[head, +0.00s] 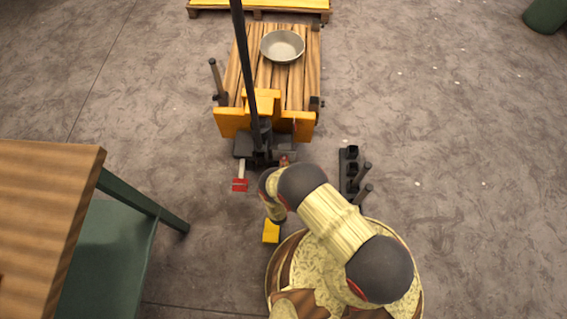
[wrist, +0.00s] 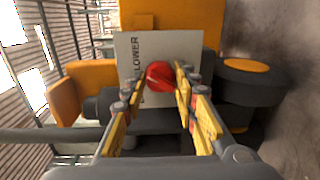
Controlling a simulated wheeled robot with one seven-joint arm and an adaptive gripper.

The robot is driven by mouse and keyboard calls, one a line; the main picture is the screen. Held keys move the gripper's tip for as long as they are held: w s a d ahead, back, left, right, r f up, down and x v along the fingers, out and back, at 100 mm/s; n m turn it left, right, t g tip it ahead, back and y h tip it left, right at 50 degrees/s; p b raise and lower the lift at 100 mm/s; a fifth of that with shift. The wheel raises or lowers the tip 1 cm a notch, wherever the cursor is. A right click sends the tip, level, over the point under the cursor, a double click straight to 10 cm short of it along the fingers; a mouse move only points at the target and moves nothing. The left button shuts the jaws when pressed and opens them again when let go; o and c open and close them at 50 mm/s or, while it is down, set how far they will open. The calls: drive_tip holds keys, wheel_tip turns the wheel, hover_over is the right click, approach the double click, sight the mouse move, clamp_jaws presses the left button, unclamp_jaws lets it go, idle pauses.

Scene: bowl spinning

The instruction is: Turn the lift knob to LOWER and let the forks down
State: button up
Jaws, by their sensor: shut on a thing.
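In the wrist view, the red lift knob (wrist: 160,78) sits on a white plate (wrist: 127,47) marked LOWER, with the lettering running sideways to the left of the knob. My gripper (wrist: 163,84) has its yellow fingers on either side of the knob and is shut on it. Which way the knob points is hard to tell. In the head view, the orange pallet truck (head: 232,122) stands with a wooden pallet (head: 296,93) over its forks. The forks are hidden, and their height cannot be told. My arm hides most of the gripper and knob there.
A metal bowl (head: 283,46) rests on the pallet. The truck's dark handle (head: 246,60) rises beside it. A black rack (head: 349,172) stands right of my arm. A wooden-topped table (head: 45,205) is at the left. A red pedal (head: 240,185) shows near the truck's base.

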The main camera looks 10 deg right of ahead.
drive_tip(key=shift+m, duration=1.1)
drive_tip(key=o, duration=1.1)
drive_tip(key=shift+o, duration=0.2)
drive_tip(key=shift+s, duration=0.1)
drive_tip(key=v, duration=1.1)
drive_tip(key=shift+s, duration=0.45)
